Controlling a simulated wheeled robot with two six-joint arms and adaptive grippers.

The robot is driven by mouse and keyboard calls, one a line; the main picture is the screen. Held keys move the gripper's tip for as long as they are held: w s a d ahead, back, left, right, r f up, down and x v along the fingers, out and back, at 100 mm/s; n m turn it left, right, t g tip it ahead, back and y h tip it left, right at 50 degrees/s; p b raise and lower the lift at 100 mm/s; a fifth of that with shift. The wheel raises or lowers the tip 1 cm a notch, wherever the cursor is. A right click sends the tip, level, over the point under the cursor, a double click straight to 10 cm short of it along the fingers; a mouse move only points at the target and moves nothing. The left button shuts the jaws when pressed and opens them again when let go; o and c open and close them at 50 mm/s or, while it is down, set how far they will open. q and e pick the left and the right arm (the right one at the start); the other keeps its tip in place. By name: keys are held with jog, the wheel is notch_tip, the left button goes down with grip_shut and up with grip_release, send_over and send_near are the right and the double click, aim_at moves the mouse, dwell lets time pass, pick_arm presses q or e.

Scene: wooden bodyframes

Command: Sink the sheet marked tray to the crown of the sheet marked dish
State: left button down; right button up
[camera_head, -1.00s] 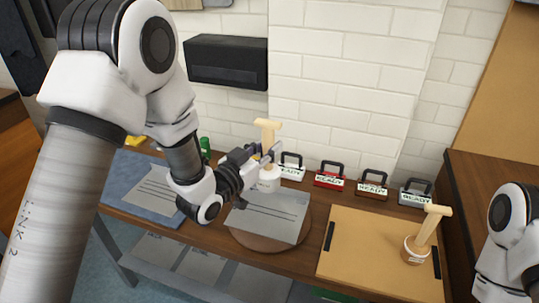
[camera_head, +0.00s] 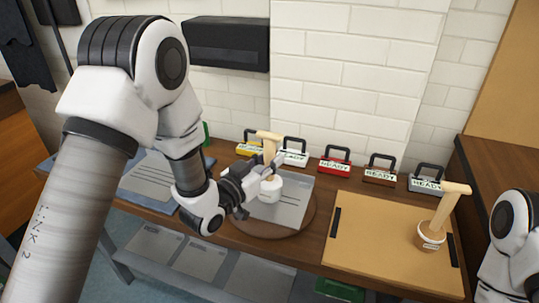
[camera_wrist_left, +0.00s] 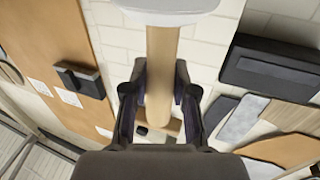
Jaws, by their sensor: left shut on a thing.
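My left gripper (camera_head: 266,166) is shut on the wooden post of a T-handled piece (camera_head: 270,139) with a white cup-like base (camera_head: 266,190). In the left wrist view the post (camera_wrist_left: 161,70) runs between the fingers (camera_wrist_left: 160,105), with the pale base at the top edge. In the head view the base appears over a grey lined sheet (camera_head: 293,207) on a round wooden board (camera_head: 262,231); I cannot tell whether it touches. Another grey lined sheet (camera_head: 150,178) lies on a blue mat at left, partly behind my arm. No tray or dish marking is readable. My right gripper is out of view.
A second T-handled piece (camera_head: 431,238) stands on a tan board (camera_head: 375,245) at right. Several small READY-marked holders, among them a red one (camera_head: 335,168), line the wall. A black box (camera_head: 228,45) hangs above. Grey sheets (camera_head: 201,260) lie on the lower shelf.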

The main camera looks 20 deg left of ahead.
aim_at(269, 138)
pick_arm(q)
notch_tip(269, 138, up, 9)
jog(key=p, duration=0.7)
jog(key=shift+r+p, duration=0.1)
jog(key=shift+p, duration=0.25)
jog(key=shift+s+f, duration=0.1)
jog(key=shift+f, duration=0.1)
jog(key=s+d+r+p, duration=0.2)
jog(key=s+p, duration=0.1)
jog(key=s, duration=0.5)
jog(key=shift+s+d, duration=0.25)
